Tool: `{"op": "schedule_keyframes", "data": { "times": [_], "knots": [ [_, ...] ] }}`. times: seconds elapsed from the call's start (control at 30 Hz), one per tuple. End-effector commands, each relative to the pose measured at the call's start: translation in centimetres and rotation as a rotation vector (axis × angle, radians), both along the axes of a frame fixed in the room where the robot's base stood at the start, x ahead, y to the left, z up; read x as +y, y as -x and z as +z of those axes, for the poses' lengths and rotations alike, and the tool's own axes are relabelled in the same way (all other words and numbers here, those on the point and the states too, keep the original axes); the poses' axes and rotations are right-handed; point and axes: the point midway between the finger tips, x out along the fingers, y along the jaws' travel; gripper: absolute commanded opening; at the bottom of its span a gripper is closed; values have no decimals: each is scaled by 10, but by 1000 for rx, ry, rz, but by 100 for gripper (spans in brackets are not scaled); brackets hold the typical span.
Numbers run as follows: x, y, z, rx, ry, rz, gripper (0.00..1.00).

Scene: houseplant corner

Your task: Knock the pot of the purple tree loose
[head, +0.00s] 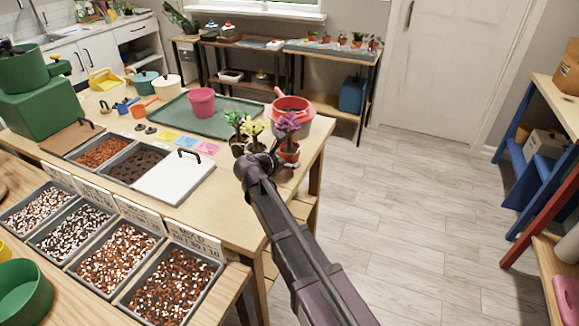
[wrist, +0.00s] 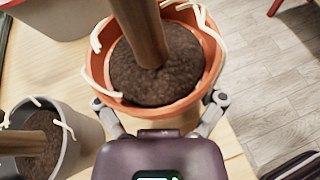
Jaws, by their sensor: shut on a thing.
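The purple tree (head: 288,122) stands in an orange terracotta pot (head: 289,154) near the right edge of the wooden table. In the wrist view the pot (wrist: 96,68) is seen from above, with dark soil (wrist: 150,85) around a thick brown trunk (wrist: 140,30). Pale roots hang over its rim. My gripper (wrist: 158,101) has a finger on each side of the pot and is shut on it. The pot's underside is hidden.
A yellow tree (head: 252,129) and a green tree (head: 235,119) stand close on the left; a grey pot (wrist: 88,135) shows there in the wrist view. A large pink pot with a red one (head: 291,104) stands just behind. Floor (head: 400,190) is clear to the right.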

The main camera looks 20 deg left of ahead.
Motion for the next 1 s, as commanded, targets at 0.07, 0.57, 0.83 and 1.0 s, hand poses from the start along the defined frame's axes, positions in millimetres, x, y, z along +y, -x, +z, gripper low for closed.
{"op": "schedule_keyframes", "data": {
  "times": [0.07, 0.57, 0.83, 1.0],
  "knots": [
    [0, 0, -14, 0, 0, 0, 52],
    [0, 0, -19, 0, 0, 0, 46],
    [0, 0, -19, 0, 0, 0, 46],
    [0, 0, -19, 0, 0, 0, 46]
  ]
}}
